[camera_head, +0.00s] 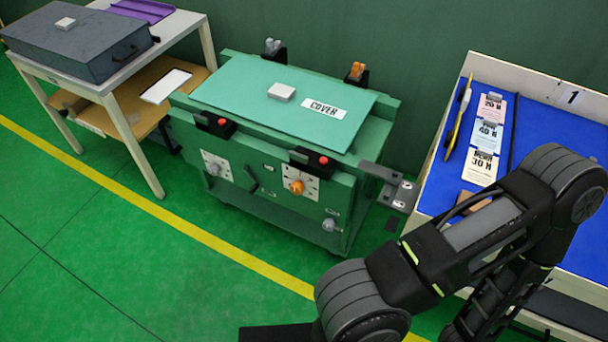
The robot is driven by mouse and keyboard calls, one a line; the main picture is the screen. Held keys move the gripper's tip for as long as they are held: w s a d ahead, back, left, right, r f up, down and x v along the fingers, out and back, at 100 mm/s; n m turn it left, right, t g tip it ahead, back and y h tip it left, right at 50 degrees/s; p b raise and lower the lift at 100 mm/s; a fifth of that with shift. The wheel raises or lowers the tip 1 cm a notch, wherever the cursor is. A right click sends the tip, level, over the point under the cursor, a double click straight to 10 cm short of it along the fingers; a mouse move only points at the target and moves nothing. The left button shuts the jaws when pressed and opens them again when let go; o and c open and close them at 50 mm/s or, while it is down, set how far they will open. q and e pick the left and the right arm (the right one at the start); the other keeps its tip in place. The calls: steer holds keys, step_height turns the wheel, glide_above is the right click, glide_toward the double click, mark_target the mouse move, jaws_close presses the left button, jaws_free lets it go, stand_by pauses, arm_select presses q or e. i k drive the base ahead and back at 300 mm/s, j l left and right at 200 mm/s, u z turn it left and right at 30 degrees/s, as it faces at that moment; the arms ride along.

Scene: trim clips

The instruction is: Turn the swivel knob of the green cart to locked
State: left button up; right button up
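The green cart (345,200) stands against the wall in the middle of the head view. Its front carries a grey knob on a white plate (216,166) at left, a dark slanted lever (252,180), an orange knob (297,187) on a white plate, and a grey knob (328,224) low at right. The small markings are too fine to read, so I cannot tell which is the swivel knob or its setting. My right arm reaches in from the lower right, apart from the cart in the picture; its gripper is out of frame. My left gripper does not show.
A teal cover (240,95) lies on the cart. Red-buttoned black clips (215,124) sit on its front edge, and a grey bracket (401,194) juts right. A table with a dark case (75,42) stands left, a blue-topped bench (545,130) right. Floor in front is clear.

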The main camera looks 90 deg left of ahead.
mark_target(329, 225)
steer(key=u, duration=3.95)
steer(key=l, duration=0.65)
steer(key=k+l, duration=0.1)
steer(key=l, duration=0.6)
